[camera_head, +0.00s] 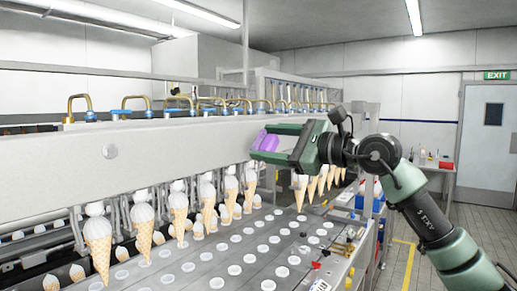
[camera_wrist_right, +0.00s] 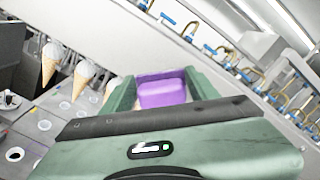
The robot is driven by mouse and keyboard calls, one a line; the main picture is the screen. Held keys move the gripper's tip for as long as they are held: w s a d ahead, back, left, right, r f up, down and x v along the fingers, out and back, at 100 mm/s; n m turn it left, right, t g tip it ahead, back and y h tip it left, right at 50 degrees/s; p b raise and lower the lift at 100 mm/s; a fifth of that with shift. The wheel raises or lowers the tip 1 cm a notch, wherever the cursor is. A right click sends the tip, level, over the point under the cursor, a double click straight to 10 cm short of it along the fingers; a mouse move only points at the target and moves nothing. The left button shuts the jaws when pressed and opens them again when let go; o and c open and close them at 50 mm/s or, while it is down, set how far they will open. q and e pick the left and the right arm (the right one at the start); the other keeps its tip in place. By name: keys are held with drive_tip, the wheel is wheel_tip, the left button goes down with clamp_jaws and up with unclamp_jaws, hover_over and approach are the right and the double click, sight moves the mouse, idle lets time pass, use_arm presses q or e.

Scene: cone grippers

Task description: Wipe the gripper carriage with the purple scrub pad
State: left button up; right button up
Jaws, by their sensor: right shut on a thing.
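The gripper carriage (camera_head: 60,161) is a long pale grey beam across the head view, with cone grippers holding ice cream cones (camera_head: 98,240) below it. My right gripper (camera_head: 262,145) is shut on the purple scrub pad (camera_head: 265,141), close to the carriage's front face toward its right end. In the right wrist view the scrub pad (camera_wrist_right: 162,92) sits between the two green fingers, with the pale carriage face right behind it. I cannot tell whether the pad touches the face. My left gripper is not in view.
A conveyor plate (camera_head: 205,262) with rows of round holes lies below the hanging cones. Brass pipes with blue fittings (camera_head: 147,104) line the top of the carriage. A side table (camera_head: 436,166) with bottles and a red box stands at the right, before a door (camera_head: 488,140).

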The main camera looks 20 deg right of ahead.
drive_tip(key=shift+s+d, duration=0.25)
drive_tip(key=shift+s, duration=0.15)
drive_tip(key=shift+b+v, duration=0.65)
drive_tip(key=shift+v, duration=0.25)
drive_tip(key=shift+s+d, duration=0.45)
drive_tip(key=shift+s, duration=0.1)
drive_tip(key=shift+w+a+f, duration=0.1)
